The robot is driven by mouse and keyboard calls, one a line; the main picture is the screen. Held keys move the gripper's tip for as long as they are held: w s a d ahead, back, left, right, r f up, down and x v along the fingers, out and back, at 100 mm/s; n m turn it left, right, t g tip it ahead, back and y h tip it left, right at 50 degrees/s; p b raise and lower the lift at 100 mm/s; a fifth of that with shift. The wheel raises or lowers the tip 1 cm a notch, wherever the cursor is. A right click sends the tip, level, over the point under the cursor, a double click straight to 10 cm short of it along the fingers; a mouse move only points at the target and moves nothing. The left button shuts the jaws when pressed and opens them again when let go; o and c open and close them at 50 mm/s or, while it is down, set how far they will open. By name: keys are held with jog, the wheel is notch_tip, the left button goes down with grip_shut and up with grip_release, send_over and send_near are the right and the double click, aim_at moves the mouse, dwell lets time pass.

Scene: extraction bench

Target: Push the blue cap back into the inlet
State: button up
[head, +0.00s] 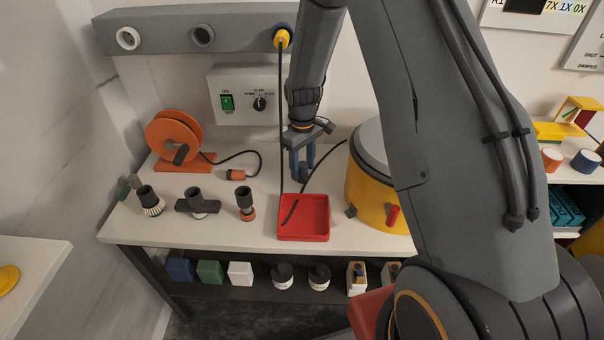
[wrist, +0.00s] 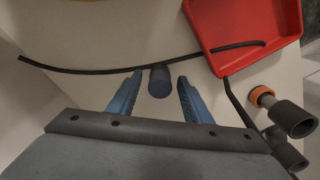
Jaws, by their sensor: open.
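My gripper (head: 302,169) hangs low over the bench behind the red tray, fingers pointing down. Its two blue fingers are apart, and it also shows in the wrist view (wrist: 160,92). A short dark blue cylinder, which looks like the blue cap (wrist: 160,82), is between the fingertips, with a gap on each side. In the head view the cap (head: 303,175) is partly hidden by the fingers. A grey duct on the wall has a pale-ringed inlet (head: 128,38), a grey inlet (head: 203,36) and a right inlet with a yellow fitting (head: 282,38) in front of it.
A black hose (wrist: 100,70) passes close to the cap, contact unclear. A dark cord hangs from the yellow fitting to the red tray (head: 303,235). A yellow drum (head: 365,190) stands close right. An orange reel (head: 173,135) and several nozzles stand left.

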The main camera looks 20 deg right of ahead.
grip_shut()
jog(key=shift+r+p, duration=1.55)
jog(key=shift+r, duration=1)
